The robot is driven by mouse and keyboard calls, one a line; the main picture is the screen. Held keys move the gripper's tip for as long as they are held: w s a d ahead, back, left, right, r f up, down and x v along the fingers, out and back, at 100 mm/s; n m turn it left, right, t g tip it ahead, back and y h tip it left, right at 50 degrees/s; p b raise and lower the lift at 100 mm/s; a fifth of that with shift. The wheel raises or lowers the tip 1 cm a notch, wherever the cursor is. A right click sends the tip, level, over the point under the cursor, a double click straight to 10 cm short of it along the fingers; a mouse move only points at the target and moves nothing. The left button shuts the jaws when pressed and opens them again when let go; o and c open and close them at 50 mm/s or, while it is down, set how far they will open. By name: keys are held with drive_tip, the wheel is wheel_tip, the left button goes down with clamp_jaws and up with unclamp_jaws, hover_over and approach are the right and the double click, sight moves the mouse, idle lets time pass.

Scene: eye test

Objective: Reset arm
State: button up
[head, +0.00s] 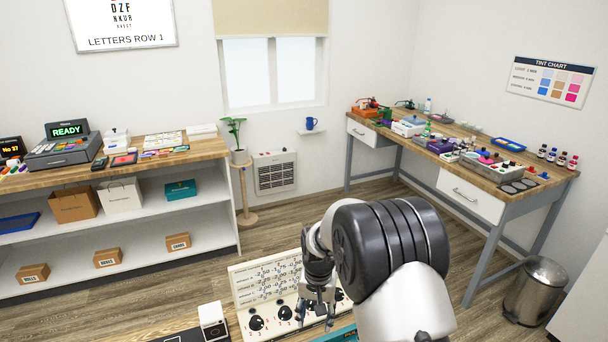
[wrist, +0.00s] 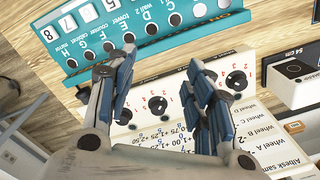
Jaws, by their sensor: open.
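A white panel stands on the bench in front of me, with rows of numbers on its upright back board (head: 262,281) and black round wheels along its sloped front. In the head view, one wheel (head: 256,323) is at left, another wheel (head: 285,313) right of it; my gripper hides part of the row. In the wrist view, one wheel (wrist: 158,105) shows between my fingers and another wheel (wrist: 238,80) lies at right. Letters on the wheels are too small to tell which is wheel c. My gripper (head: 316,314) is open and empty above the panel; its fingers (wrist: 163,68) are apart.
A teal strip (wrist: 160,45) with a row of round buttons lies beside the panel. A small white box (head: 212,321) stands at its left. A shelf counter (head: 205,150) at left and a workbench (head: 555,184) at right are loaded. The floor between is mostly clear.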

drive_tip(key=s+d+r+t, duration=0.1)
drive_tip(key=s+d+r, duration=0.3)
drive_tip(key=r, duration=0.6)
drive_tip(key=s+d+r+t, duration=0.1)
drive_tip(key=s+d+r, duration=0.1)
drive_tip(key=s+r, duration=0.5)
drive_tip(key=s+d+r+n+t, duration=0.1)
drive_tip(key=s+r, duration=0.3)
drive_tip(key=s, duration=0.5)
drive_tip(key=s+d+r+n+t, duration=0.1)
drive_tip(key=s+d+r, duration=0.3)
drive_tip(key=s, duration=0.6)
drive_tip(key=shift+s+t, duration=0.25)
drive_tip(key=shift+t, duration=0.05)
drive_tip(key=shift+r, duration=0.1)
